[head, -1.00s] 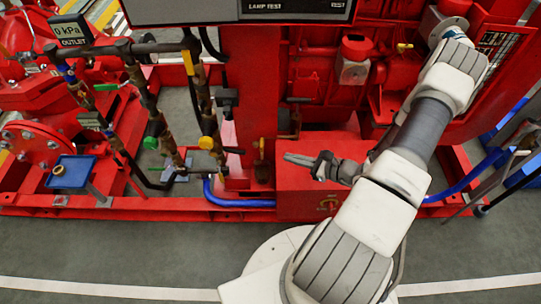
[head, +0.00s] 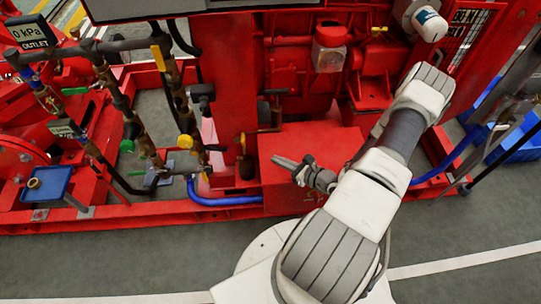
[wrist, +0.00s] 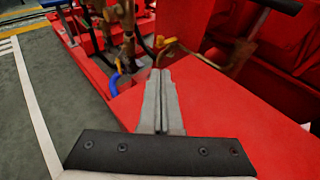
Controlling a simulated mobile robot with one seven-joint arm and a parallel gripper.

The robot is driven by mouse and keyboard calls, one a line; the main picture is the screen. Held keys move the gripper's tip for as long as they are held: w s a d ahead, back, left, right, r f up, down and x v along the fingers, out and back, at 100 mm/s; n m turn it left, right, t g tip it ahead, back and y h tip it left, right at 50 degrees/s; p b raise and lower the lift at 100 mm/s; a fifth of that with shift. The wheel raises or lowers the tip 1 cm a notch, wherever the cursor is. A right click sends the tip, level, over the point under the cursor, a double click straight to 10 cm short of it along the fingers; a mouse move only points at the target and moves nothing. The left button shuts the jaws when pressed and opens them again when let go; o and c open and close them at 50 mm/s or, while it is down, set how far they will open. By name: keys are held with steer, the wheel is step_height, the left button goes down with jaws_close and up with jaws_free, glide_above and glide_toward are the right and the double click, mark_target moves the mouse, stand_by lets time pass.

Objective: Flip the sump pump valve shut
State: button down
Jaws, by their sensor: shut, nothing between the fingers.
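A small yellow lever (head: 243,143) stands upright on brass pipework just left of the red box at the engine's foot. It also shows in the wrist view as a yellow handle (wrist: 166,46) on a brass pipe, just beyond the fingertips. No label shows that this is the sump pump valve. My gripper (head: 276,160) is shut and empty, above the red box and to the right of the lever in the head view. In the wrist view my gripper (wrist: 160,72) points toward the handle; whether it touches cannot be told.
The red box (head: 310,150) lies beneath my gripper. A blue hose (head: 225,199) runs to its left. Brass pipes with yellow (head: 185,141) and green (head: 127,146) valve handles stand further left, near a small blue tray (head: 48,183). The grey floor in front is open.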

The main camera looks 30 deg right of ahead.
steer(key=b, duration=0.3)
glide_toward(243, 139)
steer(key=w+a+f, duration=0.1)
steer(key=w+a, duration=0.1)
steer(key=shift+w+a, duration=0.35)
steer(key=shift+w, duration=0.15)
